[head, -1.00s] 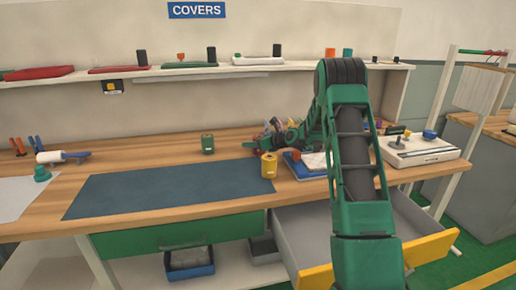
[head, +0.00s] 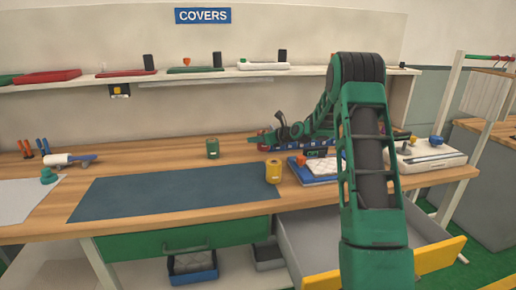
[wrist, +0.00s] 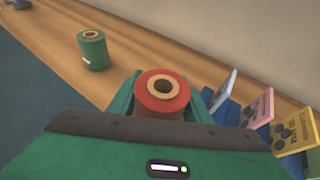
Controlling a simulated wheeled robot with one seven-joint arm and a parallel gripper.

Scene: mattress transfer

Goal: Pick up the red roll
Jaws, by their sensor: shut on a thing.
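The red roll (wrist: 162,92) has a tan core with a dark hole, seen from above in the wrist view. It stands between the green fingers of my gripper (wrist: 163,100), which are shut on it. The wrist view does not show whether its base touches the bench. In the head view my gripper (head: 268,139) reaches left over the back of the bench, to the right of the green roll (head: 212,148). I cannot make out the red roll clearly there. The green roll also stands upright in the wrist view (wrist: 93,51), left of my gripper and apart from it.
A yellow roll (head: 273,171) stands at the right end of the dark mat (head: 165,192). Several coloured packets (wrist: 262,108) stand close to the right of my gripper. A blue and white stack (head: 318,172) and an open grey drawer (head: 310,245) lie at the right.

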